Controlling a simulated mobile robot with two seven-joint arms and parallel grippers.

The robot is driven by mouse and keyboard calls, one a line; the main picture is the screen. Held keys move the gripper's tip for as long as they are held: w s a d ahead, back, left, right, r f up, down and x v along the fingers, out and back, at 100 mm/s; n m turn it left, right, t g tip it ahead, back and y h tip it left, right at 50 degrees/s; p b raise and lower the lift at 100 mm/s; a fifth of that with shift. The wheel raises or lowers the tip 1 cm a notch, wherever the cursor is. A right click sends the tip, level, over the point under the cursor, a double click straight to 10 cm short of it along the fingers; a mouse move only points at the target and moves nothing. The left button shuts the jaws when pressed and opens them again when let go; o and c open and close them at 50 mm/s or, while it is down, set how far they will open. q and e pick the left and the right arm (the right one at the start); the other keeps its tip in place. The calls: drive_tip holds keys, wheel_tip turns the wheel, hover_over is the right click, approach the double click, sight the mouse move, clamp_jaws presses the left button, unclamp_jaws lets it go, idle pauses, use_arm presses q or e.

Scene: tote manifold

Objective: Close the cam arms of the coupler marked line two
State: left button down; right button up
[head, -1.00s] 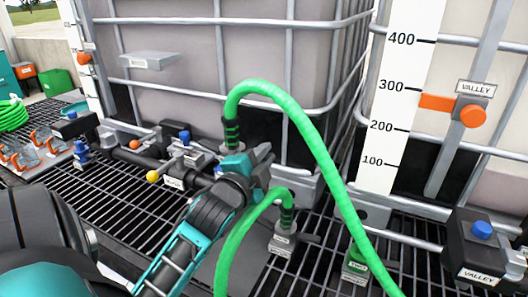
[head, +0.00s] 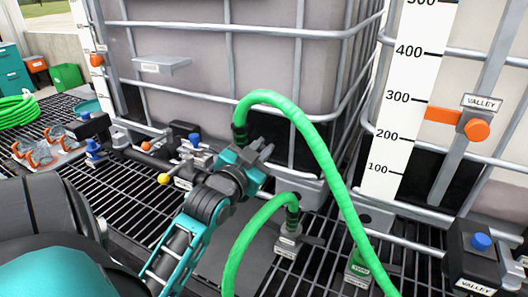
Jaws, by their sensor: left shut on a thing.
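My left gripper (head: 259,151) is in the middle of the head view, at the lower end of the tall green hose (head: 300,120). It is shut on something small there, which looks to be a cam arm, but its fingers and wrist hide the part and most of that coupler. A second green hose (head: 247,235) ends in a grey coupler (head: 289,238) with a label too small to read, in front and to the right of the gripper. My right gripper is not in view.
A large caged tote (head: 215,85) stands behind the gripper. Black pipework with a yellow ball knob (head: 164,179) lies left of it. A white level scale (head: 405,100) and a black box marked VALLEY (head: 473,258) are at right. The floor is dark grating.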

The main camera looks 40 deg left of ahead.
use_arm(q)
drive_tip(key=shift+a+n, duration=0.15)
drive_tip(key=shift+n, duration=0.35)
drive_tip(key=c, duration=1.2)
unclamp_jaws()
